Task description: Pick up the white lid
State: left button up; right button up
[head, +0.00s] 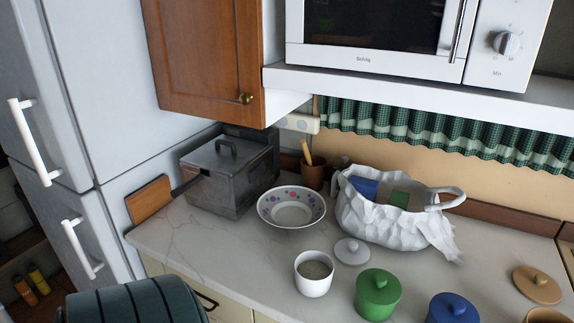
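The white lid (352,251) is a small round disc with a knob on top. It lies on the marble counter in the head view, right of centre, just in front of a white crumpled-looking basket. A white open pot (314,276) with grainy grey contents stands to its front left, apart from it. A green lidded pot (378,295) stands to its front right. Neither of my grippers shows in this view.
A patterned bowl (292,208), a metal box (229,172) and the white basket (392,213) stand behind. A blue lidded pot (452,308) and a tan lid (537,285) lie right. A microwave shelf (420,88) overhangs the back. The counter's left front (205,248) is clear.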

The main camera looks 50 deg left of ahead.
aim_at(350, 252)
jog(key=j+u, duration=0.15)
jog(key=u, duration=1.25)
